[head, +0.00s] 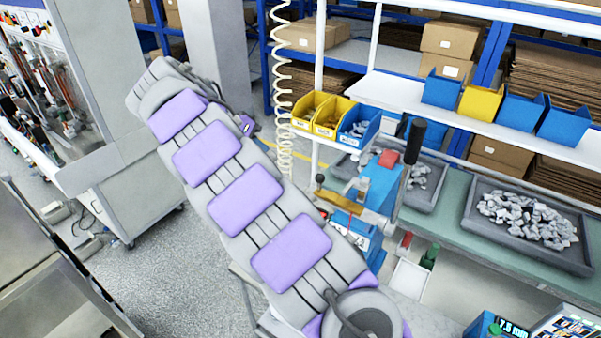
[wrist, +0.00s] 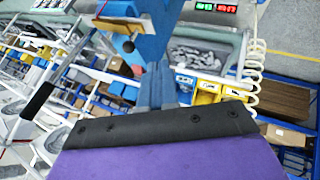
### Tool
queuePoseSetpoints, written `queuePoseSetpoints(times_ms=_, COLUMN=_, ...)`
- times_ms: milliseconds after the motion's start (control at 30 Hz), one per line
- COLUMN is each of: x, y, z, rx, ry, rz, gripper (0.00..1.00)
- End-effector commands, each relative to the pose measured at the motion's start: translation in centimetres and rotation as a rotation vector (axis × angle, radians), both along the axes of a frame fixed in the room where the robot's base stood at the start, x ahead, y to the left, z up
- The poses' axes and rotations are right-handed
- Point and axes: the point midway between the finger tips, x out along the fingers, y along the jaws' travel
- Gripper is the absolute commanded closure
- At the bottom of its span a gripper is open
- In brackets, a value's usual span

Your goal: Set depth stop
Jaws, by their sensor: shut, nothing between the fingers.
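A blue bench press (head: 378,185) with a red block on top and a long black-handled lever (head: 415,145) stands at the bench edge in the head view. My gripper cannot be made out in the head view. No part is clearly identifiable as the depth stop.
Trays of grey parts (head: 525,222) lie on the green bench. Yellow and blue bins (head: 325,112) stand behind the press. A coiled cream hose (head: 282,80) hangs left of them.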

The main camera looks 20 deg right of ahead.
Motion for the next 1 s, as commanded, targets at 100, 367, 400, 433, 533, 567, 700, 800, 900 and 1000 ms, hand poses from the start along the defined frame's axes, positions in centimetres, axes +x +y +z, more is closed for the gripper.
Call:
queuePoseSetpoints(times_ms=100, x=0.0, y=-0.9, z=-1.2, rx=-0.001, ry=0.000, rz=-0.004, gripper=1.00)
queuePoseSetpoints(times_ms=367, x=-0.2, y=-2.2, z=-3.0, rx=-0.002, ry=0.000, rz=-0.001, gripper=1.00)
queuePoseSetpoints(times_ms=400, x=-0.2, y=-2.3, z=-3.3, rx=-0.003, ry=0.000, rz=0.000, gripper=1.00)
queuePoseSetpoints(times_ms=433, x=-0.2, y=-2.5, z=-3.5, rx=-0.003, ry=0.000, rz=0.000, gripper=1.00)
queuePoseSetpoints(times_ms=533, x=-0.3, y=-3.2, z=-4.3, rx=-0.003, ry=0.000, rz=-0.001, gripper=1.00)
queuePoseSetpoints(times_ms=567, x=-0.4, y=-3.5, z=-4.6, rx=-0.005, ry=0.002, rz=-0.002, gripper=1.00)
queuePoseSetpoints(times_ms=700, x=-0.5, y=-4.5, z=-5.7, rx=-0.004, ry=0.004, rz=0.000, gripper=1.00)
queuePoseSetpoints(times_ms=800, x=-0.6, y=-5.2, z=-6.5, rx=-0.004, ry=0.005, rz=0.000, gripper=1.00)
queuePoseSetpoints(times_ms=900, x=-0.9, y=-6.0, z=-7.0, rx=-0.003, ry=0.003, rz=0.000, gripper=1.00)
queuePoseSetpoints(times_ms=1000, x=-1.7, y=-6.6, z=-6.7, rx=-0.004, ry=0.002, rz=-0.001, gripper=1.00)
